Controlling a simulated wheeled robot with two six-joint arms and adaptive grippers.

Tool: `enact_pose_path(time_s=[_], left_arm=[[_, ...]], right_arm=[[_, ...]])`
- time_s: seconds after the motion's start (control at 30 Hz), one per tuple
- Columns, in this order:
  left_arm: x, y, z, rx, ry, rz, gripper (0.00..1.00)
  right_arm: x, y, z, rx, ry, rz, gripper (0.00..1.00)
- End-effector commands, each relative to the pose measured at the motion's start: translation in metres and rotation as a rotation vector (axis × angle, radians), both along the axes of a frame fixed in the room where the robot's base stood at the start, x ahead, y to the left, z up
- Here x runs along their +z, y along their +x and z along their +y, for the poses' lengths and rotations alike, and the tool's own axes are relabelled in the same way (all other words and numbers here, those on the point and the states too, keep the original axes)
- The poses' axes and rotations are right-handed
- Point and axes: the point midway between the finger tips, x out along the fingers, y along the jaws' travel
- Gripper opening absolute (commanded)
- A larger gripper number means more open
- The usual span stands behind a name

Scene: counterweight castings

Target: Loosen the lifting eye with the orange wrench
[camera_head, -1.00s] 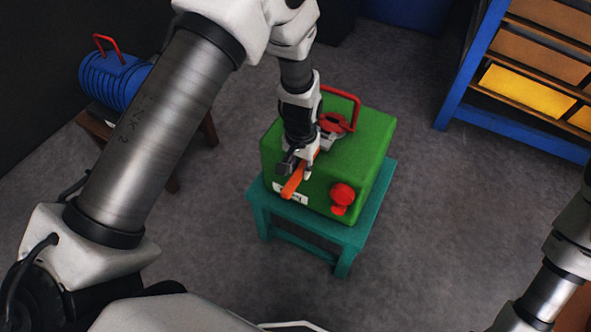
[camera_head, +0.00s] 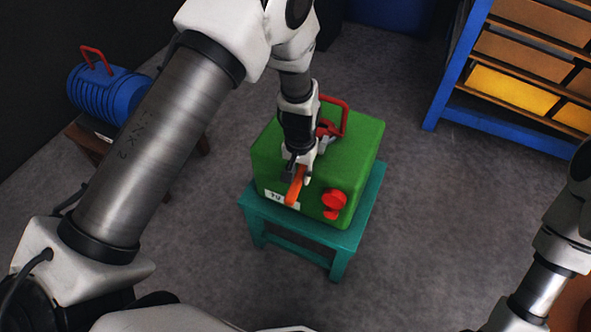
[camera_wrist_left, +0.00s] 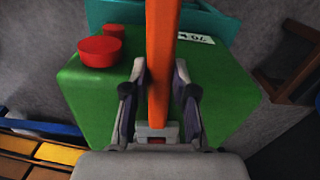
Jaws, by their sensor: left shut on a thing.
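The orange wrench (camera_head: 295,188) is in my left gripper (camera_head: 301,170), over the front part of the green casting (camera_head: 352,155). In the left wrist view, the wrench (camera_wrist_left: 161,60) runs between the two fingers of the left gripper (camera_wrist_left: 158,88), which are shut on it. A red loop, likely the lifting eye (camera_head: 345,117), stands on top of the casting behind my left wrist, which partly hides its foot. I cannot tell whether the wrench touches the casting. My right gripper is out of view; only part of that arm shows at the right.
The casting sits on a teal stool (camera_head: 300,228), with a red knob (camera_head: 334,200) and white label on its front. A blue ribbed casting (camera_head: 110,92) with a red handle stands at left. A blue shelf (camera_head: 452,75) stands at right. Grey floor is clear between.

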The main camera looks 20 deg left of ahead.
Motion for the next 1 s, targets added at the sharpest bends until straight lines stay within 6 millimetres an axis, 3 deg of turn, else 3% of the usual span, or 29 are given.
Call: enact_pose_path(time_s=[1.0], left_arm=[[0.001,0.006,-0.035,0.183,0.001,0.000,0.00]], right_arm=[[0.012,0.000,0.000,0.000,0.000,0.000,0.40]])
